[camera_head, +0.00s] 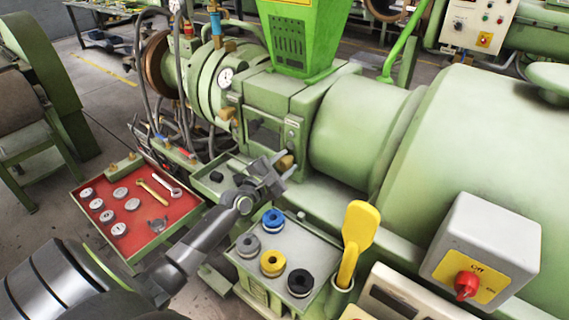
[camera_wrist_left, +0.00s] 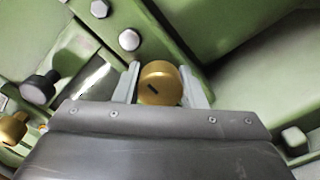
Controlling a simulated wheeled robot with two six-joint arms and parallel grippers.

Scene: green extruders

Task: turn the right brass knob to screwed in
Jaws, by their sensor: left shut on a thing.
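The right brass knob (camera_head: 286,162) sits on the front of the green extruder, low beside the barrel. In the left wrist view it is a round brass knob (camera_wrist_left: 158,82) with a short dark slot, slanting down to the right. My left gripper (camera_head: 273,173) reaches it from the front left. Its two fingers (camera_wrist_left: 160,86) stand on either side of the knob and are shut on it. Part of the knob is hidden by the gripper in the head view. Another brass knob (camera_wrist_left: 12,128) shows at the left edge of the wrist view. My right gripper is not in view.
A red tray (camera_head: 100,205) with metal discs and tools lies at the left. A grey-topped cart (camera_head: 262,246) carries several coloured spools below my gripper. A yellow scoop (camera_head: 357,235) stands beside it, and a switch box (camera_head: 490,240) with a red knob is at the right.

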